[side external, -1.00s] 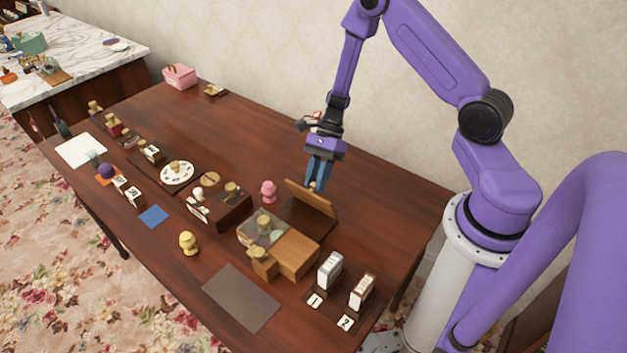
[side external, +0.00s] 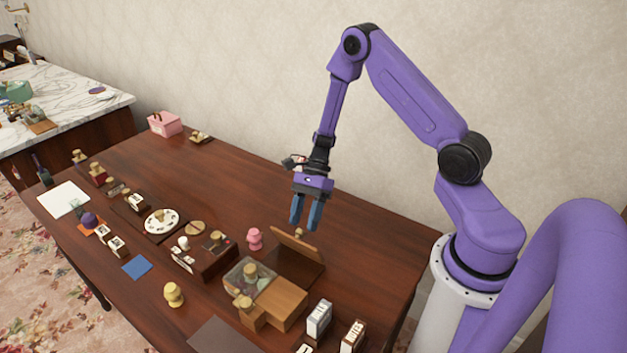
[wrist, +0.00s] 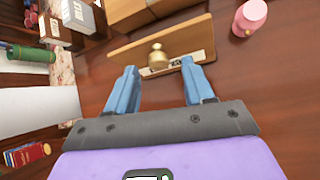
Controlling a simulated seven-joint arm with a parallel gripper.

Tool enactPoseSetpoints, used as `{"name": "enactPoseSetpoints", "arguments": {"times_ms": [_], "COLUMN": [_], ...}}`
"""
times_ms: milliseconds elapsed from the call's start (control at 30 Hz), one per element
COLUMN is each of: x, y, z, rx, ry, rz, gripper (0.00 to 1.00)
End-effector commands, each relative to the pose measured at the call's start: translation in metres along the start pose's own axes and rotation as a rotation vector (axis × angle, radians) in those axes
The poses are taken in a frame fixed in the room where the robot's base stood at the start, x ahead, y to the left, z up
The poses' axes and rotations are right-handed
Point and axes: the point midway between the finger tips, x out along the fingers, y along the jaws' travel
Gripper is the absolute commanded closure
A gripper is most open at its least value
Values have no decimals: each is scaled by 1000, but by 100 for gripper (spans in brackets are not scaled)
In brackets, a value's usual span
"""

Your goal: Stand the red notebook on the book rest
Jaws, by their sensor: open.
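My gripper (side external: 306,222) is open and empty, with blue fingers apart just above the top edge of a leaning wooden panel (side external: 290,245). The panel tilts over a dark base (side external: 300,268); it may be the book rest or a raised lid, I cannot tell which. In the wrist view the panel (wrist: 122,60) carries a brass knob (wrist: 158,58) ahead of my open fingers (wrist: 158,68), on a pale labelled strip. I cannot pick out the red notebook with certainty. A small red book-like thing (wrist: 28,155) shows at the wrist view's lower left, beyond the table.
A pink figure (side external: 254,238) stands left of the panel. A wooden box (side external: 281,304) and a glass-topped case (side external: 250,275) stand in front. White labelled blocks (side external: 319,319) stand near the front right. The table's back middle is clear.

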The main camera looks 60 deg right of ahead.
Motion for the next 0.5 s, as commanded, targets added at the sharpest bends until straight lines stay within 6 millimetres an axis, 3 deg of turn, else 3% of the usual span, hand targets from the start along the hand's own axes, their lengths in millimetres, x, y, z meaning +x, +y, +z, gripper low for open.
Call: {"name": "enactPoseSetpoints", "arguments": {"times_ms": [500], "x": [-109], "y": [-1], "z": [0], "rx": [-1], "ry": [2], "rz": [-5], "gripper": [48]}}
